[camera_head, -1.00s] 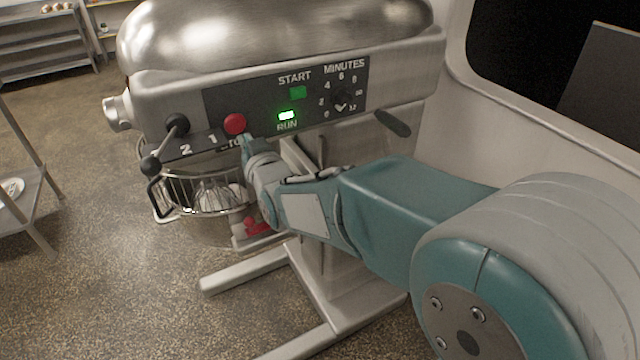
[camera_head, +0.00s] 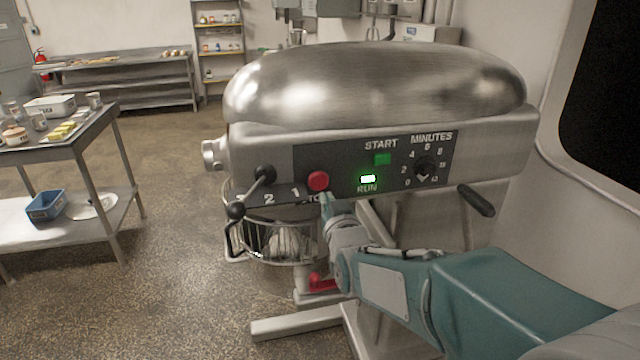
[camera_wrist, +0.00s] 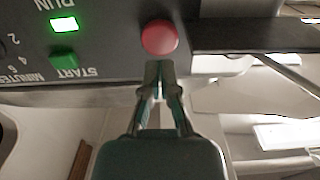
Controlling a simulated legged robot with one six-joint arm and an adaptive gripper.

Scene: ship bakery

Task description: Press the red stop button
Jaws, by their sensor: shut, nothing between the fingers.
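The red stop button (camera_head: 318,181) sits on the dark control panel (camera_head: 340,160) of a large steel mixer. It also shows in the wrist view (camera_wrist: 159,38), just beyond my fingertips. My gripper (camera_head: 326,200) is shut and empty, its tips just below the button in the head view. In the wrist view my gripper (camera_wrist: 158,66) points at the button's near edge; I cannot tell whether it touches. The RUN light (camera_head: 368,179) glows green. The green START button (camera_head: 382,159) is above it. The STOP label is partly hidden by my gripper.
A black-knobbed speed lever (camera_head: 252,190) stands left of the button. The MINUTES dial (camera_head: 426,168) and a dark handle (camera_head: 476,201) are to the right. The wire-guarded bowl (camera_head: 280,241) is below. A metal table (camera_head: 100,125) stands at left, with open floor between.

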